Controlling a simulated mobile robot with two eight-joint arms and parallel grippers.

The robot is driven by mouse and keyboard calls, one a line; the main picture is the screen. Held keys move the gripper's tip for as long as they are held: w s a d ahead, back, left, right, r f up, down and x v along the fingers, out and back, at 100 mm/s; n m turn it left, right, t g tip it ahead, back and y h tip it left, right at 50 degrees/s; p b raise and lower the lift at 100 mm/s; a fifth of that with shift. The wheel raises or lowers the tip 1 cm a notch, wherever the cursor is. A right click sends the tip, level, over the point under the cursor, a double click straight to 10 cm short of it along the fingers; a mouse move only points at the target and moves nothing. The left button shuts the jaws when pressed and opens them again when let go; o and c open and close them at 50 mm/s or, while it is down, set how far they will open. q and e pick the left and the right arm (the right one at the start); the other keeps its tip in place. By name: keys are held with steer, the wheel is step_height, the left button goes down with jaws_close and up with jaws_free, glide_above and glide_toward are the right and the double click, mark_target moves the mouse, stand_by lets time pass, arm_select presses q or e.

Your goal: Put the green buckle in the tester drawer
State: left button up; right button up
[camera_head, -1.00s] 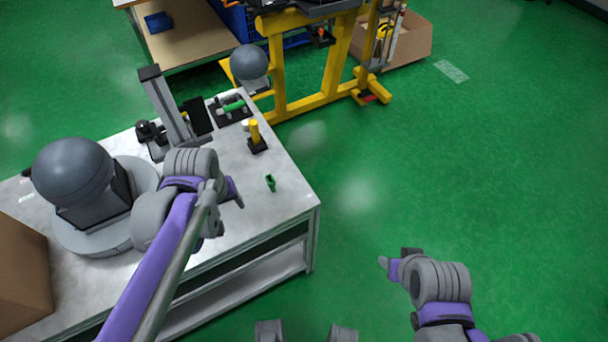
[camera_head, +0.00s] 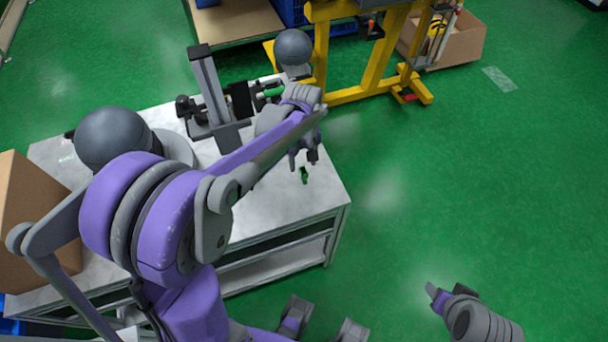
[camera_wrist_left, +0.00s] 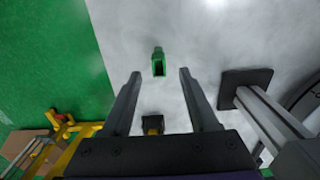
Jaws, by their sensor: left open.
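The small green buckle (camera_head: 304,175) lies on the grey tabletop (camera_head: 262,205) near its right edge. It also shows in the left wrist view (camera_wrist_left: 158,62), its open end towards the gripper. My left gripper (camera_head: 304,160) is above the table, just behind the buckle. In the wrist view its fingers (camera_wrist_left: 160,74) are apart and empty, with the buckle centred between and beyond their tips. My right gripper (camera_head: 437,294) is over the green floor, away from the table; its jaws are too small to read. I cannot pick out the tester drawer for certain; a dark recess (camera_head: 285,237) runs under the tabletop.
A grey upright tester (camera_head: 212,90) stands on the table, with a dark sphere (camera_head: 112,138) to its left. A cardboard box (camera_head: 30,210) is at left, a yellow frame (camera_head: 380,60) behind. Floor at right is clear.

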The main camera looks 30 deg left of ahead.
mark_target(303, 170)
arm_select(q)
step_height(303, 170, down, 5)
steer(key=shift+r, duration=0.1)
jaws_close()
stand_by(0.3)
